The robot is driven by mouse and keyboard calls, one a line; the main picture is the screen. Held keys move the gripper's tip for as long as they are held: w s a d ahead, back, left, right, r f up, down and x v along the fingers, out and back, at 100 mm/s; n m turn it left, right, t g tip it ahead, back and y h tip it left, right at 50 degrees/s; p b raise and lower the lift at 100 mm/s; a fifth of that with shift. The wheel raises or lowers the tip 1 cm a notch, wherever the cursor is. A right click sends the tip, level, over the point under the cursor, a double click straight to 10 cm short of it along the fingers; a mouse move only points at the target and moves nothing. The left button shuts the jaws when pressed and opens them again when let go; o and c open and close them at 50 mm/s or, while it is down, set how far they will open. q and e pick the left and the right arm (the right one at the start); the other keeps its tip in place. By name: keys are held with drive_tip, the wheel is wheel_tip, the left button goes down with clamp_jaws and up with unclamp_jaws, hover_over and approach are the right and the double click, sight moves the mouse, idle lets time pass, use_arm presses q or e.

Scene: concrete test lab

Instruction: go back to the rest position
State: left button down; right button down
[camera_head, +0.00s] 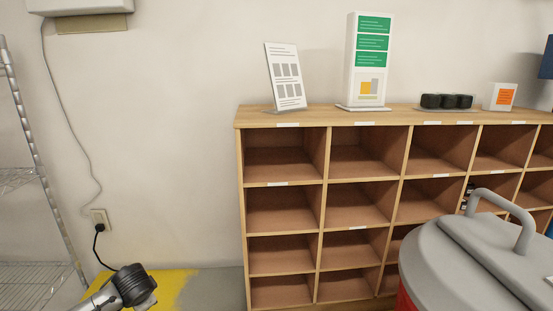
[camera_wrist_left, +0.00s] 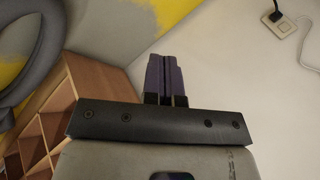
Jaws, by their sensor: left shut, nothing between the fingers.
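My left gripper (camera_wrist_left: 167,78) shows in the left wrist view. Its two dark purple fingers are together, with nothing between them, and they stand clear in front of the pale wall. In the head view, a grey and black part of my left arm shows at the bottom left, low in front of the wall; I cannot make out the fingers there. My right gripper is not in view.
A wooden cubbyhole shelf (camera_head: 242,200) stands against the wall, with signs on top; it also shows in the left wrist view (camera_wrist_left: 95,85). A grey-lidded red bin (camera_head: 440,255) is at the lower right. A wire rack (camera_head: 38,270) stands left. A cord runs to a wall outlet (camera_head: 100,218).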

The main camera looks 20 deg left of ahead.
use_arm(q)
drive_tip(key=w+d+r+m+t+p, duration=0.1)
drive_tip(key=d+r+m+t, duration=0.15)
drive_tip(key=d, duration=1.05)
drive_tip(key=s+d+t+h+p, duration=0.1)
drive_tip(key=s+d+p, duration=0.1)
drive_tip(key=s+d, duration=0.35)
drive_tip(key=s+d+t+h+p, duration=0.2)
drive_tip(key=d, duration=0.6)
drive_tip(key=s+d+f+n+g+h+p, duration=0.1)
drive_tip(key=s+d+f, duration=0.1)
drive_tip(key=s, duration=0.5)
drive_tip(key=s+d+f+n+g+h+p, duration=0.1)
drive_tip(key=s+d+f+g+p, duration=0.1)
drive_tip(key=s, duration=0.5)
drive_tip(key=s+d+f+n+g+h+p, duration=0.1)
drive_tip(key=s+d+f+g+p, duration=0.1)
drive_tip(key=s+d, duration=0.4)
drive_tip(key=shift+s+f, duration=0.45)
drive_tip(key=shift+f, duration=0.45)
